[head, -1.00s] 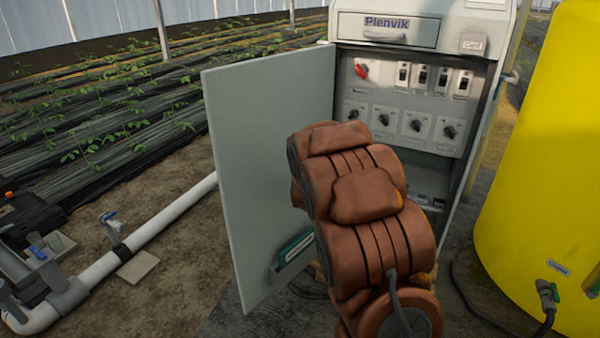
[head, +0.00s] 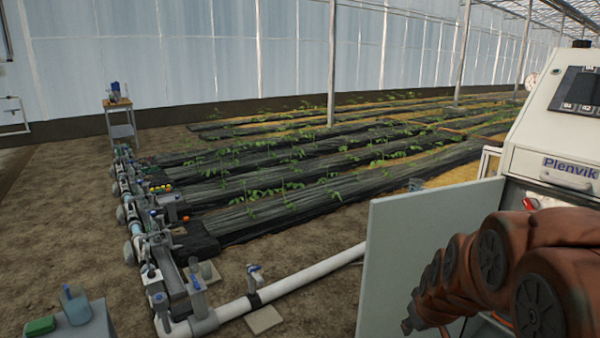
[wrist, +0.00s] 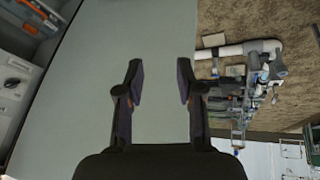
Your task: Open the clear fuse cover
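I cannot make out the clear fuse cover in either current view. The grey control cabinet marked Plenvik (head: 570,168) stands at the right edge of the head view, cut off by the frame. Its door (head: 395,240) is swung open to the left. My brown arm hides most of the cabinet's inside. In the wrist view my gripper (wrist: 160,80) is open, with nothing between its fingers. The pale door panel (wrist: 145,30) fills the background behind them. Part of the switch panel (wrist: 14,85) shows at the left edge of that view.
A white pipe (head: 300,280) runs along the ground left of the door, joining a row of valves (head: 150,245). A small table (head: 75,325) with a green item stands at the lower left. Planted rows (head: 280,180) lie behind. Bare soil lies between.

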